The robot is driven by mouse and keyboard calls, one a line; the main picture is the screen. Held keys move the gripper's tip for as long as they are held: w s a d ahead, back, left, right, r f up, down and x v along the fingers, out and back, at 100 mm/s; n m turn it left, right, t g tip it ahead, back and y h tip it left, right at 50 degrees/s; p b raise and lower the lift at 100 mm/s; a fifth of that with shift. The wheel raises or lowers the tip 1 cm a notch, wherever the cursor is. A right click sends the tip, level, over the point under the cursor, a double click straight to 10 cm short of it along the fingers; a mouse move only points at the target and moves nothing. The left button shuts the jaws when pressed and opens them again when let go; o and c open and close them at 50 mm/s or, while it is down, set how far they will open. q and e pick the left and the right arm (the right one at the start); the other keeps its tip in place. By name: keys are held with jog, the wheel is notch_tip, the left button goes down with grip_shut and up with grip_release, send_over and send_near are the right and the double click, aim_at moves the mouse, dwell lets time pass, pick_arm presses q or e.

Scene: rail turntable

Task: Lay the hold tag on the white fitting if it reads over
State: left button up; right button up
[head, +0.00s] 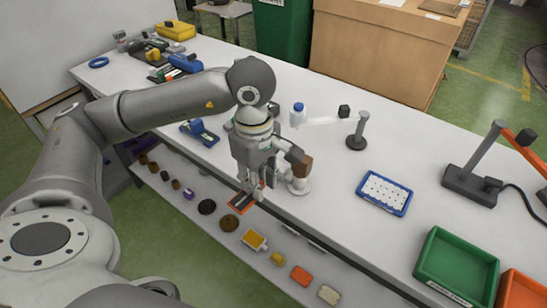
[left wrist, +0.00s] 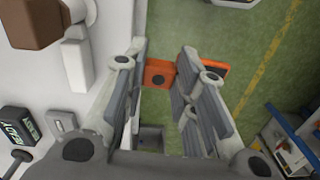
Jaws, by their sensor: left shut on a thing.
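My left gripper (head: 254,196) is shut on an orange tag with a dark patch (head: 241,204), at the bench's front edge. In the left wrist view the tag (left wrist: 159,74) is between the fingers (left wrist: 160,90), with green floor behind it. A white piece (head: 300,186), which looks like the white fitting, stands on the bench just right of the gripper, under a brown block (head: 303,165). A white part (left wrist: 77,65) and the brown block (left wrist: 32,22) also show in the left wrist view. A small dark display (left wrist: 20,138) there has green lettering that looks like READY. My right gripper is out of view.
A grey stand (head: 357,134), a blue tray (head: 385,194) and a green bin (head: 456,268) are to the right on the white bench. A blue device (head: 200,133) is left of the gripper. Several small parts lie on the lower front ledge. Bench between stand and tray is clear.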

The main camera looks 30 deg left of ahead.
pick_arm(q)
jog(key=a+r+n+p, duration=0.3)
jog(key=a+r+n, duration=0.5)
jog(key=n, duration=1)
jog(key=shift+n, duration=0.3)
jog(key=w+f+p, duration=0.1)
jog(key=w+f, duration=0.2)
jog(key=w, duration=0.1)
jog(key=w+f+p, duration=0.2)
jog(key=w, duration=0.2)
jog(key=w+d+f+p, duration=0.1)
jog(key=w+f+p, duration=0.1)
jog(key=w+f, duration=0.1)
jog(key=shift+w+f, duration=0.3)
jog(key=shift+w, duration=0.4)
jog(key=shift+w+f+p, duration=0.45)
jog(key=shift+w+f, duration=0.1)
jog(key=shift+f, duration=0.15)
notch_tip(320, 180, down, 2)
jog(key=shift+f+p, duration=0.1)
jog(key=shift+p, duration=0.7)
jog(key=shift+f, duration=0.4)
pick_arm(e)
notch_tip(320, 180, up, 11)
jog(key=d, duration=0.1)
pick_arm(q)
jog(key=shift+f, duration=0.15)
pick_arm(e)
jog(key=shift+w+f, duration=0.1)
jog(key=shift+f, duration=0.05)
